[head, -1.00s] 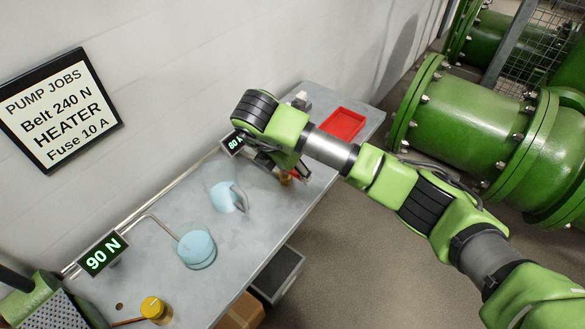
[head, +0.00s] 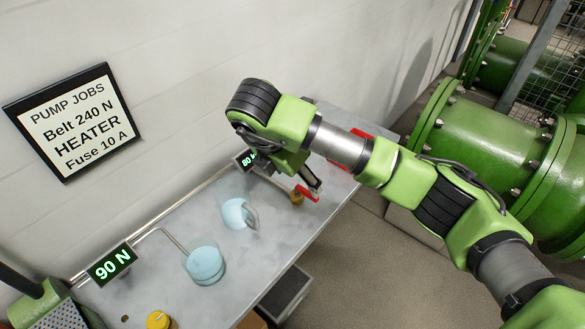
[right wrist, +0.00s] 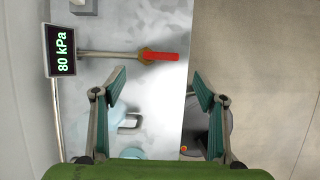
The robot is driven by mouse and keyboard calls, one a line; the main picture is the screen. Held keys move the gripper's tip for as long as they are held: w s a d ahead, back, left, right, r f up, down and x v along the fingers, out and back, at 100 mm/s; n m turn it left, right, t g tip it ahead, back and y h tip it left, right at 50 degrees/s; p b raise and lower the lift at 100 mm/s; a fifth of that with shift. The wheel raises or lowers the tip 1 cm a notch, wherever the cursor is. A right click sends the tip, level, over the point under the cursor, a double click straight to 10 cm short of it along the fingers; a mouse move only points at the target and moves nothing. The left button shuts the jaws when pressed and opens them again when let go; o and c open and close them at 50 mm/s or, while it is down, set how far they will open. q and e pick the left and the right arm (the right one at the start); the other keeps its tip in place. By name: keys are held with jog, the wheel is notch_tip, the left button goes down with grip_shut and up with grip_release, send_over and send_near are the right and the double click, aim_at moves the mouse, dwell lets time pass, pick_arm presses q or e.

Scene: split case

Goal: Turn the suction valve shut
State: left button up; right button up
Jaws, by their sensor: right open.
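A small valve with a brass body (head: 297,198) and red lever (head: 308,193) sits on the bench by the 80 kPa display. In the right wrist view, the red lever (right wrist: 163,57) points right, in line with the pipe (right wrist: 108,53) from the display. My right gripper (head: 309,180) is open and empty, above and close to the valve in the head view. In the right wrist view, the lever shows beyond the open fingertips (right wrist: 156,88), not between them. I cannot tell the exact height gap. My left gripper is not in view.
A jug (head: 236,213) and a beaker (head: 205,262) with pale blue liquid stand on the grey bench (head: 165,285). A yellow knob (head: 157,320) is at the near end. A red tray (head: 362,136) lies behind my arm. Large green pipes (head: 480,140) stand right.

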jog(key=v, duration=0.4)
jog(key=shift+s+r, duration=0.1)
jog(key=shift+r, duration=0.1)
dwell(0.3)
